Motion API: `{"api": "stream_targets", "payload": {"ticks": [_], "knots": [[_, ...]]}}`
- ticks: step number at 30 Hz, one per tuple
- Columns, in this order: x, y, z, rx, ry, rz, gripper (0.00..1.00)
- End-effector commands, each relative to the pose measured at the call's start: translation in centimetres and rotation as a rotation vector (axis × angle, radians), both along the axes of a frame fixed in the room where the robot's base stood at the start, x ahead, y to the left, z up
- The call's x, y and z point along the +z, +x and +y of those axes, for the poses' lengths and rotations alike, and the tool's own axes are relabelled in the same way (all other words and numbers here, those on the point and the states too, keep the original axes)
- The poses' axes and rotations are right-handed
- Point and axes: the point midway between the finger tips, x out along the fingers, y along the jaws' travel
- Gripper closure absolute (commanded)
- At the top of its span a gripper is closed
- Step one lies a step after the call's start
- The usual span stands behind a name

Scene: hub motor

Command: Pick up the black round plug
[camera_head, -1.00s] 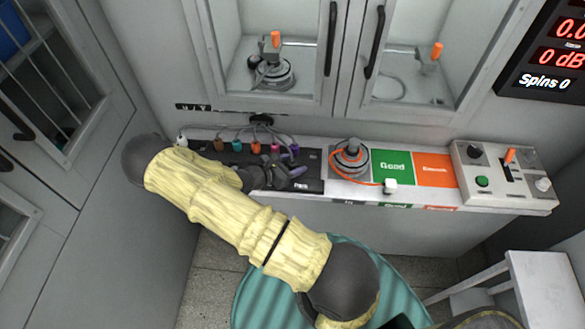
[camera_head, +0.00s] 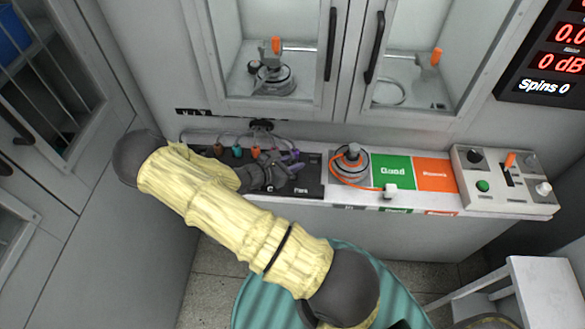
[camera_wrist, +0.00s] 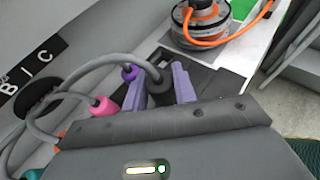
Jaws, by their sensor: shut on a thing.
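The black round plug (camera_wrist: 154,75) is in the wrist view, between the two purple fingers of my gripper (camera_wrist: 160,84), with a grey cable running from it to the left. My gripper is shut on it. In the head view, my gripper (camera_head: 284,172) is over the black panel (camera_head: 312,188) on the counter, and the plug cannot be made out there behind the hand. The lower part of the plug is hidden by the gripper body in the wrist view.
A hub motor (camera_head: 350,163) with an orange cable sits to the right, then green (camera_head: 393,168) and orange (camera_head: 435,172) pads and a control box (camera_head: 505,180). Cabinet doors rise behind.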

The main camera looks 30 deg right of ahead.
Motion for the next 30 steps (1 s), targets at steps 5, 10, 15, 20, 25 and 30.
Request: {"api": "stream_targets", "payload": {"ticks": [5,10,15,20,25,30], "knots": [[3.4,0.0,0.0,-0.001,0.002,-0.004,0.97],[5.8,0.0,0.0,0.0,0.0,-0.002,0.97],[6.8,0.0,0.0,0.0,-0.001,0.0,0.97],[6.9,0.0,0.0,0.0,-0.001,0.001,0.97],[6.9,0.0,0.0,0.0,-0.001,0.001,0.97],[6.8,0.0,0.0,0.0,-0.001,0.001,0.97]]}}
